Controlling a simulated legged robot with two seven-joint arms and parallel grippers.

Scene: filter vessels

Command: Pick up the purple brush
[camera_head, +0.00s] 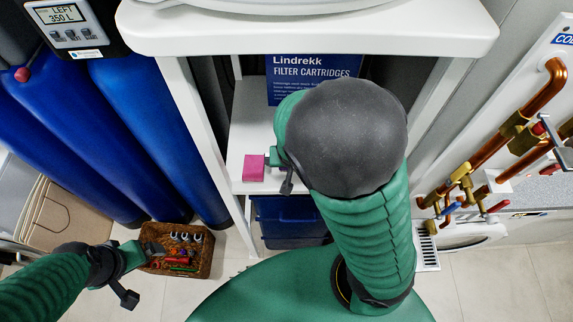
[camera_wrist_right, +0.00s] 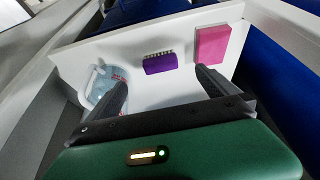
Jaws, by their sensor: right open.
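The purple brush (camera_wrist_right: 160,63) lies on the white shelf (camera_wrist_right: 140,40), its pale bristles along the far side in the right wrist view. In the head view my right arm hides most of it. My right gripper (camera_wrist_right: 161,77) is open and empty; the brush is just ahead of the gap between its fingers, and no contact shows. A pink block (camera_wrist_right: 218,43) lies right of the brush, past the right finger; it also shows in the head view (camera_head: 253,168). My left gripper (camera_head: 152,250) is by the wicker basket; its jaw state is unclear.
A clear jug (camera_wrist_right: 106,86) stands on the shelf behind the left finger. A blue filter cartridge box (camera_head: 312,75) is at the shelf's back. Above is a white tabletop (camera_head: 450,35). Blue tanks (camera_head: 150,120) and the basket (camera_head: 200,262) are left, copper pipes (camera_head: 490,148) right.

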